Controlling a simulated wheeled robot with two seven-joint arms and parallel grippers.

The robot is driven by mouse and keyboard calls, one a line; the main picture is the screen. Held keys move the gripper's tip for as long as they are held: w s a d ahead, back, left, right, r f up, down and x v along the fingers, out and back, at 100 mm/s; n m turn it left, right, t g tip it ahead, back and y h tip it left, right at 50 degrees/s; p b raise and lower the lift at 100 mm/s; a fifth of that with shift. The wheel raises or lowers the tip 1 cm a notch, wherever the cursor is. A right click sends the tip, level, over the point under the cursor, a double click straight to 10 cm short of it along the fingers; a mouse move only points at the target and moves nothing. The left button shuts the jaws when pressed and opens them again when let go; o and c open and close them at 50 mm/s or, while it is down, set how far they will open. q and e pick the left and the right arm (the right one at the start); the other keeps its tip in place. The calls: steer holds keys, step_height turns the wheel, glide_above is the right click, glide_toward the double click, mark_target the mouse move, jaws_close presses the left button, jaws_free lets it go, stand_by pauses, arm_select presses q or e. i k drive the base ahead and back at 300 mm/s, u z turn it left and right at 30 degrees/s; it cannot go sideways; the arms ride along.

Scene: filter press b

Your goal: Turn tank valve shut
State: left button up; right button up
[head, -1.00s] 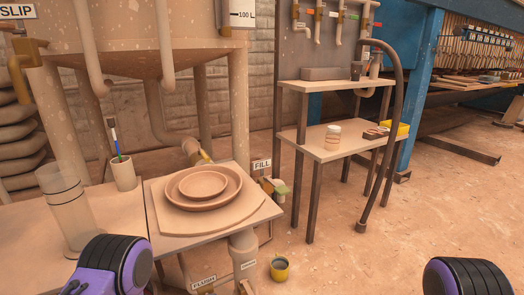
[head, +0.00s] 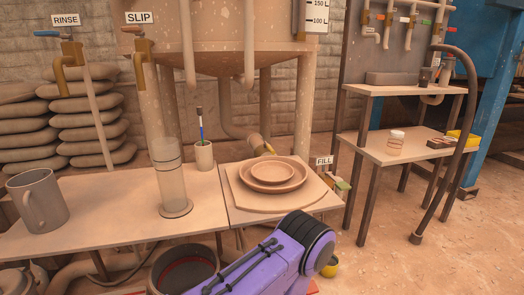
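The large speckled tank (head: 222,33) stands at the back on several legs. My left arm reaches in from the bottom edge, purple with a black ribbed joint, well in front of the valve. Neither of my grippers shows in the head view, and my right arm is out of view.
Stacked plates (head: 270,173) on a board, a brush cup (head: 204,155), a clear cylinder (head: 169,180) and a grey mug (head: 38,198) stand on the worktops before the tank. RINSE (head: 66,20), SLIP (head: 139,18) and FILL (head: 324,161) signs mark other fittings.

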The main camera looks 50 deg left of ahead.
mark_target(269, 147)
steer(key=k, duration=0.45)
steer(key=u, duration=0.75)
